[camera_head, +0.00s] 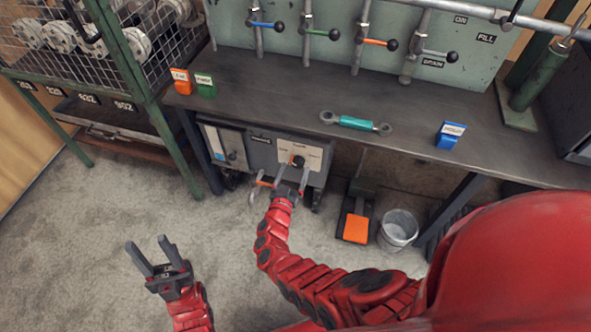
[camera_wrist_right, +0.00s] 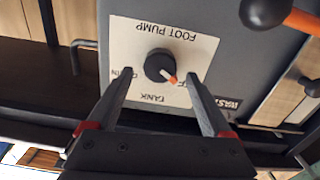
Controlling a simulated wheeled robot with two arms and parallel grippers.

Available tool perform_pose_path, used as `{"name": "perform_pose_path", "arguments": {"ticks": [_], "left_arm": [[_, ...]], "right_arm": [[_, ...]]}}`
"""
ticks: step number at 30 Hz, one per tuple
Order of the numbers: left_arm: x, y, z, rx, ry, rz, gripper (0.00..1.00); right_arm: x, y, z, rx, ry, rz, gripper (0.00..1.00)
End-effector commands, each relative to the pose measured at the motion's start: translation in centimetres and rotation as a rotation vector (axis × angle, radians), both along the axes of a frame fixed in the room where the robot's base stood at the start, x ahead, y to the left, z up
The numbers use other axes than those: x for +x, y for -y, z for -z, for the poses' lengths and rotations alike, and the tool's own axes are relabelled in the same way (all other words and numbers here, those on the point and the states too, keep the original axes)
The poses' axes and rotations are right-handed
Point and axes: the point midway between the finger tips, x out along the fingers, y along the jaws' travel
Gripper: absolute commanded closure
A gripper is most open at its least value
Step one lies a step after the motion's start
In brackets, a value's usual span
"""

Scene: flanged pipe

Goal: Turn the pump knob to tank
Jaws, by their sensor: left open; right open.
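The pump knob (camera_head: 299,162) is a small black knob with an orange pointer on the white label plate of a grey box under the bench. In the right wrist view the knob (camera_wrist_right: 159,65) appears upside down. Its pointer aims to the lower right there, between TANK (camera_wrist_right: 160,98) below and a partly hidden label at the right. My right gripper (camera_head: 292,170) is open in front of the plate. Its two fingertips lie either side of and just below the knob in the wrist view; I cannot tell whether they touch it. My left gripper (camera_head: 147,242) is open and empty above the floor.
An orange-tipped lever (camera_head: 264,182) with a black ball in the wrist view is close beside my right gripper. The bench (camera_head: 270,90) overhangs the box. An orange pedal (camera_head: 356,228) and a bucket (camera_head: 398,229) stand right of it. Floor at left is clear.

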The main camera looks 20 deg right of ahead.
Motion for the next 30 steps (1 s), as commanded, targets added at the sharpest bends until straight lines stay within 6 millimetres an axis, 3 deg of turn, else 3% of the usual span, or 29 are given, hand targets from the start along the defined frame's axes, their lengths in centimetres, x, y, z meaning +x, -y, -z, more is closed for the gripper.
{"name": "perform_pose_path", "arguments": {"ticks": [5, 14, 28, 30], "left_arm": [[0.0, 0.0, 0.59, 0.0, 0.0, 0.0, 0.5], [0.0, 0.0, 0.58, 0.0, 0.0, 0.0, 0.5], [0.0, 0.0, 0.57, 0.0, 0.0, 0.0, 0.5], [0.0, 0.0, 0.58, 0.0, 0.0, 0.0, 0.5]], "right_arm": [[1.32, 0.9, -0.03, -0.002, 0.003, 0.001, 0.15], [1.48, 1.04, -0.04, 0.0, 0.0, 0.0, 0.15], [1.47, 1.01, -0.02, 0.0, 0.0, 0.0, 0.98], [1.45, 1.01, -0.01, 0.0, 0.0, 0.0, 1.0]]}}
